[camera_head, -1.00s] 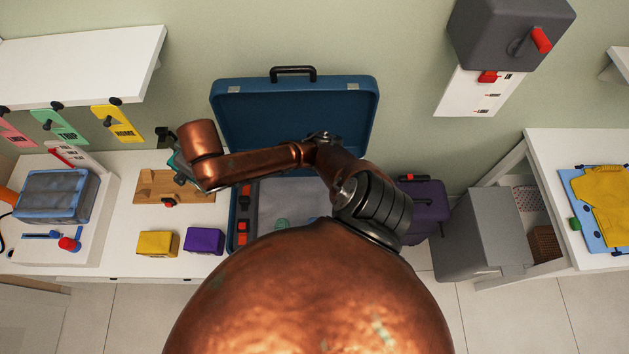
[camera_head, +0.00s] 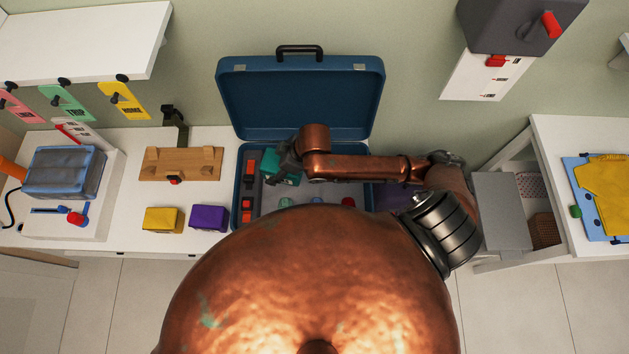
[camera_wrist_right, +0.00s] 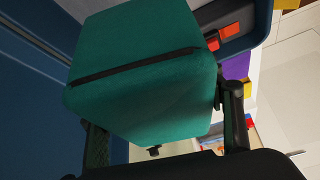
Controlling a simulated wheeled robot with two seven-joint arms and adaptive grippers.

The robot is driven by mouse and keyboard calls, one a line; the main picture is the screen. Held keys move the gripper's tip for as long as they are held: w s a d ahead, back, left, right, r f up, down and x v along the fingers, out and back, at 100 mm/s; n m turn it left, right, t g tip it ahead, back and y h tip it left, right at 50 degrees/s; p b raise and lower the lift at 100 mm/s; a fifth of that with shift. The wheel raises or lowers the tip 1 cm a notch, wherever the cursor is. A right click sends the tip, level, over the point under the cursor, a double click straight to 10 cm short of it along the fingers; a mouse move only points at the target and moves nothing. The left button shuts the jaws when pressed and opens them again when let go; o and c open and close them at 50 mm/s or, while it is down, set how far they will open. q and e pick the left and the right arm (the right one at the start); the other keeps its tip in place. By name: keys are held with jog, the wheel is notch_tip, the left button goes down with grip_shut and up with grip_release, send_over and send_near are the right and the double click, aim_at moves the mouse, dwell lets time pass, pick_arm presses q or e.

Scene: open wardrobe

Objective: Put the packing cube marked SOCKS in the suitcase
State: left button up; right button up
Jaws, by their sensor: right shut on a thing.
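A teal packing cube (camera_head: 270,168) with a dark zip line is held in my right gripper (camera_head: 287,164). It fills much of the right wrist view (camera_wrist_right: 140,75), between the fingers. I cannot read any marking on it. The blue suitcase (camera_head: 300,100) stands open, its lid upright against the wall. In the head view the cube shows over the left part of the suitcase's interior; I cannot tell its height above the floor of the case. The blue suitcase shell also shows in the wrist view (camera_wrist_right: 30,95). My left gripper is not in view.
A yellow cube (camera_head: 163,220) and a purple cube (camera_head: 208,218) sit on the white table, left of the suitcase. A wooden tray (camera_head: 180,163) lies behind them. Small coloured items line the suitcase's front, partly hidden by my body. A grey cabinet (camera_head: 500,213) stands at right.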

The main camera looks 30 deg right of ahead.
aim_at(282, 184)
jog(key=s+f+n, duration=0.1)
jog(key=s+a+f, duration=0.1)
jog(key=f, duration=0.1)
jog(key=s+f+n+g, duration=0.1)
jog(key=s, duration=0.1)
jog(key=shift+s+a+f+n+y, duration=0.1)
jog(key=shift+a+f+n+y, duration=0.2)
jog(key=shift+a+y, duration=0.1)
jog(key=w+d+f, duration=0.1)
jog(key=d+f, duration=0.2)
jog(key=d, duration=0.1)
jog(key=w+d+f, duration=0.2)
jog(key=d+f, duration=0.1)
jog(key=d, duration=0.1)
jog(key=w+d+f, duration=0.1)
jog(key=d+f, duration=0.2)
jog(key=d, duration=0.1)
jog(key=shift+w+d+f, duration=0.25)
jog(key=shift+w+f, duration=0.05)
jog(key=shift+w+d+f, duration=0.1)
jog(key=shift+d+f, duration=0.05)
jog(key=shift+f, duration=1.55)
jog(key=shift+f+b, duration=0.2)
jog(key=shift+b, duration=0.1)
jog(key=o, duration=1.3)
jog(key=shift+r, duration=0.15)
jog(key=p+v, duration=0.1)
jog(key=v, duration=1.1)
